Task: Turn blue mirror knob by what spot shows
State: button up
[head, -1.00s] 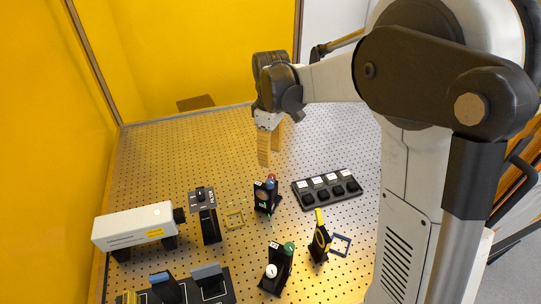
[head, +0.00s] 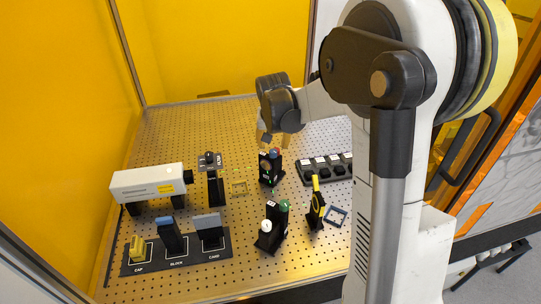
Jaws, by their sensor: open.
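A black mirror mount (head: 268,170) stands upright near the middle of the perforated board. A small knob (head: 275,153) sits at its top, with blue and red showing; the two colours are too small to separate clearly. A second black mount (head: 272,232) nearer the front has a green knob (head: 284,204) and a white knob (head: 265,226). The light spot is not clearly visible.
A white laser box (head: 140,184) stands at left, beside a black filter post (head: 213,185). A labelled tray (head: 190,258) holds parts at front left. Yellow walls close the back and left.

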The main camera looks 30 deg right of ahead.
aim_at(273, 151)
jog(key=x, duration=0.5)
jog(key=shift+f+b, duration=0.35)
jog(key=shift+b, duration=0.05)
grip_shut()
